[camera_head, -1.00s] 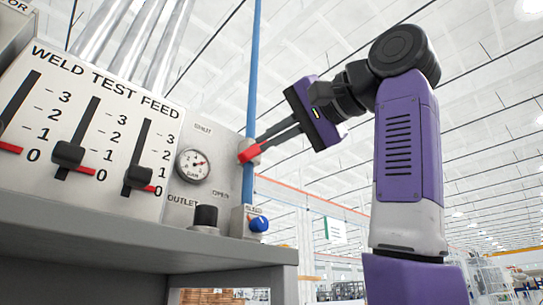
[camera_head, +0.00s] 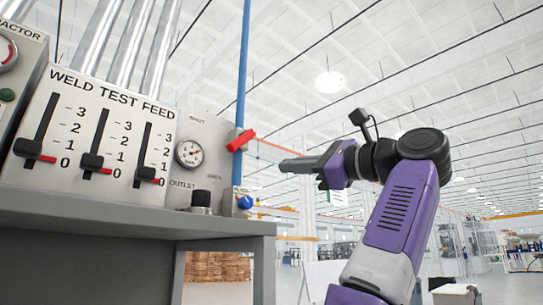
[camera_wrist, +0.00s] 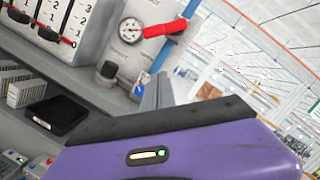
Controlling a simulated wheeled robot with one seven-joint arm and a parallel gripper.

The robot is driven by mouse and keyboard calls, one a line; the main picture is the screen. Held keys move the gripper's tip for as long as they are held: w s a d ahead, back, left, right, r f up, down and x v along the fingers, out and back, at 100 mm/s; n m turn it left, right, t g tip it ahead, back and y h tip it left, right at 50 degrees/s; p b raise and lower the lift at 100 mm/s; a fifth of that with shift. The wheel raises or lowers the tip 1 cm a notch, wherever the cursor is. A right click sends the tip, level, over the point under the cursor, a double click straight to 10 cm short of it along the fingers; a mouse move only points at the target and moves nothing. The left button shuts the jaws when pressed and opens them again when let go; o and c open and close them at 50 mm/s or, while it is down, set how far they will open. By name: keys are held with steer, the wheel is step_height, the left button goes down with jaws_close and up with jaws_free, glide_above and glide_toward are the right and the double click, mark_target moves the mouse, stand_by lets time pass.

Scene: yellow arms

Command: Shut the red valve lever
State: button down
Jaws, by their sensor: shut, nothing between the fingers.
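The red valve lever (camera_head: 241,140) sits on the blue pipe at the right edge of the grey panel. It slants from lower left to upper right. A "SHUT" label is on the panel above left of it, and an "OPEN" label is lower down. In the wrist view the red lever (camera_wrist: 165,28) lies beside the round gauge. My gripper (camera_head: 283,165) is shut and empty, to the right of and slightly below the lever, with a visible gap. Its grey fingers (camera_wrist: 158,92) also show in the wrist view, below the lever.
The pressure gauge (camera_head: 189,153) is left of the lever. A black outlet knob (camera_head: 201,197) and a blue knob (camera_head: 245,202) are below. The weld test feed panel (camera_head: 110,120) has black sliders. The grey shelf (camera_head: 120,226) juts out under them. Room right of the lever is open.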

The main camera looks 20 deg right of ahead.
mark_target(240, 141)
steer(key=w+a+r+p, duration=0.4)
steer(key=w+a+p, duration=0.1)
steer(key=w+a, duration=0.2)
steer(key=shift+r+p, duration=0.25)
steer(key=shift+p, duration=0.15)
steer(key=shift+a+b, duration=0.1)
steer(key=shift+b, duration=0.25)
